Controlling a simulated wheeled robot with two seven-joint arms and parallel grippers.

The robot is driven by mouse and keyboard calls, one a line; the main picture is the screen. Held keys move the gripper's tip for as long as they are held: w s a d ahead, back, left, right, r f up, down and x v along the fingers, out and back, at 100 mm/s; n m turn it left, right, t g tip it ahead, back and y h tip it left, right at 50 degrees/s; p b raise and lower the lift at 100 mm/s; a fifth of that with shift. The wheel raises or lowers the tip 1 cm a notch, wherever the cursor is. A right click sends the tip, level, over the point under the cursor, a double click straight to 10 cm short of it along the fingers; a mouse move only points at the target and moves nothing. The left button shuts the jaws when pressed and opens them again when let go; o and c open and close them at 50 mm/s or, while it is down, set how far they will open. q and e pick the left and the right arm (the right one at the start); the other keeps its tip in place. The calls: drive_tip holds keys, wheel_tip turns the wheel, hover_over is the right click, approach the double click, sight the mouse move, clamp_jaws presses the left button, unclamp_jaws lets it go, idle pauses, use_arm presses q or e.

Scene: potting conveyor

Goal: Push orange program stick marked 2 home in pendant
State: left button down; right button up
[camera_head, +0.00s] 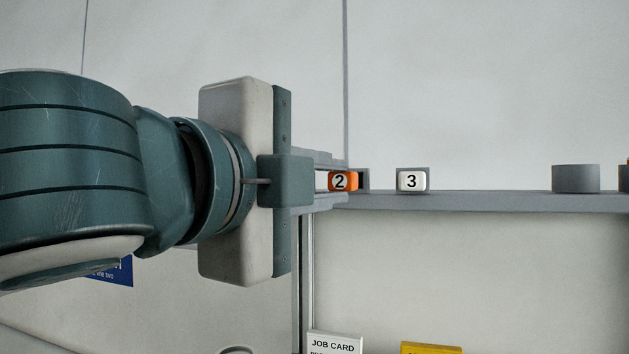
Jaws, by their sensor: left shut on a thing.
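The orange program stick marked 2 (342,182) is near the middle of the head view, at the level of a grey shelf. My left gripper (338,180) reaches in from the left and is shut on this stick, with one finger above it and one below. A grey holder edge shows just right of the stick. I cannot tell whether the stick sits in that holder or in front of it. I cannot make out the pendant. My right gripper is not in view.
A white block marked 3 (412,181) sits in a grey holder on the shelf (490,199). A grey cylinder (576,180) stands farther right, with bare shelf between. A job card (333,343) and yellow card (431,348) are below.

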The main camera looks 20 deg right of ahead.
use_arm(q)
drive_tip(key=shift+s+a, duration=0.1)
drive_tip(key=shift+s+d+b+v, duration=0.1)
drive_tip(key=shift+b+v, duration=0.1)
drive_tip(key=shift+v, duration=0.45)
drive_tip(key=shift+s+d+b+v, duration=0.1)
drive_tip(key=shift+b+v, duration=0.1)
drive_tip(key=shift+v, duration=0.4)
drive_tip(key=shift+f, duration=0.1)
